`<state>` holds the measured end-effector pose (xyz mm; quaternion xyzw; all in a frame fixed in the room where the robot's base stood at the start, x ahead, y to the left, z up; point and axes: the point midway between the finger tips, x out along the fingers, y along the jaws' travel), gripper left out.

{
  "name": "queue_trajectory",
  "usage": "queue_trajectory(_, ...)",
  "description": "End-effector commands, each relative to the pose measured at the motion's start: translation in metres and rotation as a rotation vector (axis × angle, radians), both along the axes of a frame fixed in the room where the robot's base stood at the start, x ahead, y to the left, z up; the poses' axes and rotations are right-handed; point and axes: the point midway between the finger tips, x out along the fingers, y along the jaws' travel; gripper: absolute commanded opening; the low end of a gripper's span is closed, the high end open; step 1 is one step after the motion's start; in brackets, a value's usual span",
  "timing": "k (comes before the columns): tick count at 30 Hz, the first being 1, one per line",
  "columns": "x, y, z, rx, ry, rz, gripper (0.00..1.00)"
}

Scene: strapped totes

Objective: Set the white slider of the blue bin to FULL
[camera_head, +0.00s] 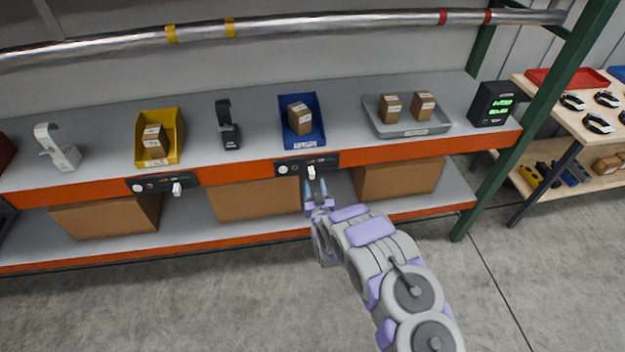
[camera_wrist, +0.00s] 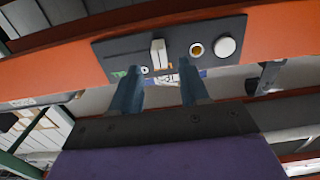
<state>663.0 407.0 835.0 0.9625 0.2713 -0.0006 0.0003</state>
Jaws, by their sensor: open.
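The blue bin (camera_head: 302,120) stands on the upper shelf with a brown box in it. Below it, on the orange shelf edge, is a dark control panel (camera_head: 290,169) with a white slider (camera_head: 311,172). In the wrist view the slider (camera_wrist: 158,54) stands out from the panel (camera_wrist: 170,48), beside a small brass-ringed part and a round white knob. My gripper (camera_head: 317,187) is open, just in front of and below the slider. In the wrist view its two fingers (camera_wrist: 160,92) are apart, and the slider lies beyond their tips, between their lines. The panel's markings are too small to read.
A yellow bin (camera_head: 160,138) has its own panel (camera_head: 160,184) and white slider to the left. A grey tray (camera_head: 408,128) with two boxes and a black display (camera_head: 492,104) stand at right. Cardboard boxes (camera_head: 257,196) fill the lower shelf. A green post (camera_head: 520,130) rises at right.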

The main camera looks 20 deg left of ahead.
Motion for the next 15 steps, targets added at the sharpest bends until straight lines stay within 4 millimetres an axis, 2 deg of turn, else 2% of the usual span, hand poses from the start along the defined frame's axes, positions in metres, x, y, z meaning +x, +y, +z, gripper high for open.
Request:
queue_trajectory(6,0.023,0.013,0.001,0.004,-0.003,0.001,0.45)
queue_trajectory(15,0.039,0.022,0.002,0.002,-0.002,0.0,0.45)
